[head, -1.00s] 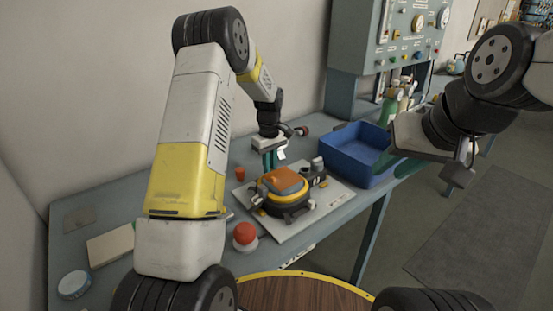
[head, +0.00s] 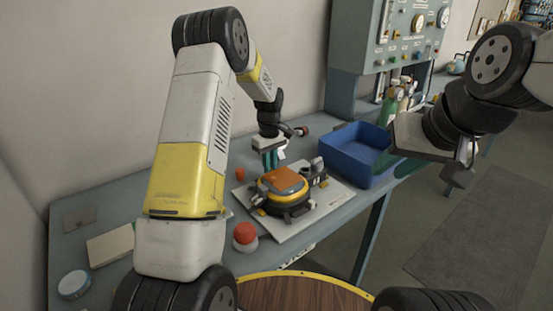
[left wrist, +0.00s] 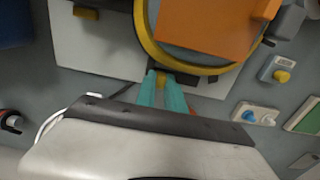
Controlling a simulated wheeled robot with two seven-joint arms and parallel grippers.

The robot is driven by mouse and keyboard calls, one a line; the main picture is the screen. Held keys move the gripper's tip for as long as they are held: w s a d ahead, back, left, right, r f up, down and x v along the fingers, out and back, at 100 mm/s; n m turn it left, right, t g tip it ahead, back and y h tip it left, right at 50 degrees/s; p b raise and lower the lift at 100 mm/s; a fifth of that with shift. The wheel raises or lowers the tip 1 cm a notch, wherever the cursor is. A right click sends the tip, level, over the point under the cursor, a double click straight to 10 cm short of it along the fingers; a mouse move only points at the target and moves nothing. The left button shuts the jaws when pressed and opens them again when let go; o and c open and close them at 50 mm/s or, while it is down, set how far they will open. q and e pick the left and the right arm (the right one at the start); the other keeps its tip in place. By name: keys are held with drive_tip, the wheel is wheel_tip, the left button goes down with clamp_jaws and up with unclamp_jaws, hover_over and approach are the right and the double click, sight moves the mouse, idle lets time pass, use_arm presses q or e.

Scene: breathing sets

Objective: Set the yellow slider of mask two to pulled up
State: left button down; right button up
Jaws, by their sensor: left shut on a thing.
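The round mask unit (head: 284,183), with a yellow and black body and an orange top, lies on a light grey plate (head: 335,196) on the bench. It also fills the top of the left wrist view (left wrist: 215,28). My left gripper (head: 270,160) stands behind it, pointing down. In the left wrist view, my left gripper's teal fingers (left wrist: 162,76) meet at the unit's yellow rim, shut on a small yellow piece that looks like the slider; the fingers mostly hide it. My right gripper (head: 395,167) hangs by the blue tray, its teal fingers apart and empty.
A blue tray (head: 345,163) stands right of the plate. A red push button (head: 244,233) is in front, and a small orange cone-like piece (head: 240,173) is left of the gripper. A gauge panel (head: 390,30) rises behind. Bench space at left is partly clear.

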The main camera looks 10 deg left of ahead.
idle(0.3)
use_arm(q)
drive_tip(key=shift+s+a, duration=1.25)
drive_tip(key=c, duration=1.4)
unclamp_jaws()
wheel_tip(320, 180, up, 8)
drive_tip(key=shift+f, duration=0.1)
